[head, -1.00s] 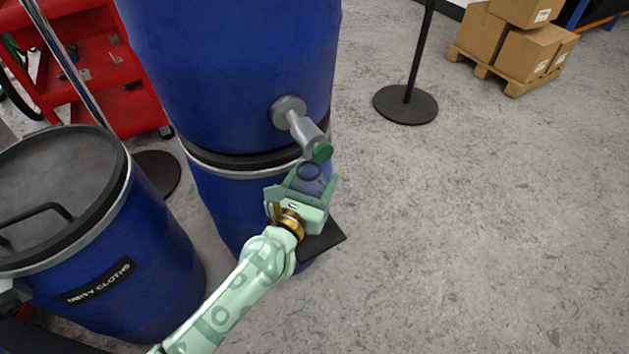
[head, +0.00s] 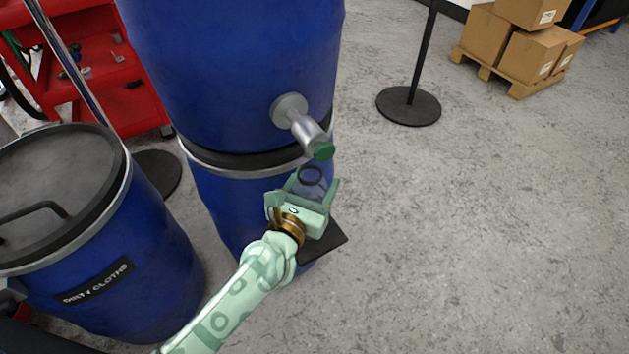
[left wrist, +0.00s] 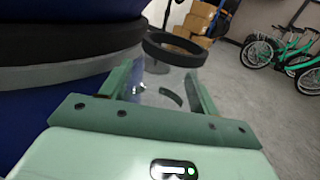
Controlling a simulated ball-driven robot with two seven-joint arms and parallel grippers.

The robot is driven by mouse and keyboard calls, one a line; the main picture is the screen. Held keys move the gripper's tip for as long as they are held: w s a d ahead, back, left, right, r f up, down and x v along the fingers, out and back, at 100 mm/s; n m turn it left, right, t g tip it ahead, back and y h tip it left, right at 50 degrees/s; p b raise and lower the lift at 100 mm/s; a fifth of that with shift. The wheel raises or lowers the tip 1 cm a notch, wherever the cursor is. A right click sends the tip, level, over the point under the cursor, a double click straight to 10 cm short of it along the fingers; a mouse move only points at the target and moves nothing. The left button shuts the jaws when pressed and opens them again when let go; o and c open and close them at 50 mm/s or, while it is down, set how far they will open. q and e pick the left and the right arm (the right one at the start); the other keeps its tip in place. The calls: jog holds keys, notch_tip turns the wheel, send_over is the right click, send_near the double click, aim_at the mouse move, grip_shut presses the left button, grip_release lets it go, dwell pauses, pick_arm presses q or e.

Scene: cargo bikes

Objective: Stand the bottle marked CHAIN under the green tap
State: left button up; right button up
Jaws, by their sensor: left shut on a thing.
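The tap (head: 308,130) is a grey spout with a green end (head: 324,151), sticking out of the upper blue drum in the head view. My left gripper (head: 313,184) is shut on a clear, bluish bottle (head: 312,187) with a dark ring at its mouth. The bottle stands roughly upright between the fingers, its mouth just below the green end and apart from it in the picture. In the left wrist view the bottle (left wrist: 158,88) shows between the fingers, with its dark ring (left wrist: 173,50) above. A dark mark shows on it, but I cannot read it. My right gripper is not in view.
A black plate (head: 325,240) juts from the lower blue drum (head: 225,205), below my gripper. A blue drum marked DIRTY CLOTHS (head: 165,265) stands at left, a red cart (head: 110,85) behind. A black post base (head: 408,107) and boxes (head: 490,35) stand farther off; the right floor is clear.

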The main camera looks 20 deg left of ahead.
pick_arm(q)
jog(key=shift+f, duration=0.3)
jog(key=o, duration=0.9)
jog(key=shift+o, duration=0.2)
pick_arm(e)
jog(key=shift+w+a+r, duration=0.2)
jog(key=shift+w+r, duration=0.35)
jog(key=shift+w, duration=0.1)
